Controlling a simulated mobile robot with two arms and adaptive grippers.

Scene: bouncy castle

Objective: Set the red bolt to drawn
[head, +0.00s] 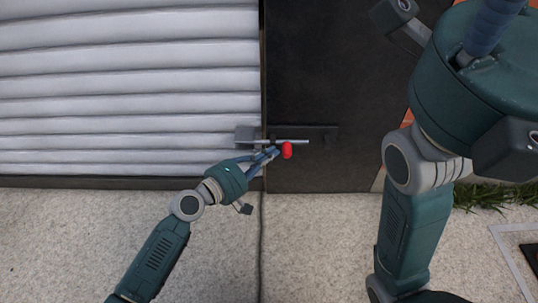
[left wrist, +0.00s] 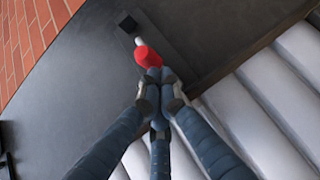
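The red bolt is a silver rod (head: 294,141) lying level across the seam between the white slatted panel and the dark panel. Its red knob (head: 287,150) hangs just below the rod; it also shows in the left wrist view (left wrist: 146,56). My left gripper (head: 275,151) is at the knob's left side in the head view. In the left wrist view its fingertips (left wrist: 160,75) are drawn together right at the knob's near end, not around it; whether they touch is unclear. My right gripper (head: 485,40) is large and close at the upper right, its fingertips cut off.
The white slatted panel (head: 130,85) fills the left, the dark panel (head: 330,80) the middle. A small grey block (head: 246,134) sits at the rod's left end. Pale paving (head: 310,250) below is clear. Red brick (left wrist: 30,40) shows in the left wrist view.

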